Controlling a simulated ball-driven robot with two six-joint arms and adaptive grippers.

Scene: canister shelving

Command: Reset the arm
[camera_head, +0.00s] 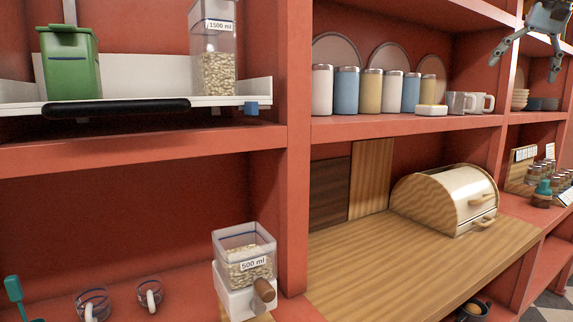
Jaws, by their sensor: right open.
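My right gripper (529,48) shows at the top right of the head view. Its grey fingers are spread apart and nothing is between them. It appears in front of the right part of the shelving, above the level of the mugs. My left gripper is not in view. A clear canister marked 1500 ml (213,60), partly full of pale beans, stands on the upper left shelf. A clear dispenser marked 500 ml (244,262), with beans and a wooden knob, stands at the lower middle.
A green container (69,65) is on a white tray (22,108) at upper left. Several tall canisters (371,92) and white mugs (462,103) line the middle shelf. A bread box (445,200) sits on the wooden counter (370,270), whose front is clear. Glass cups (92,304) stand lower left.

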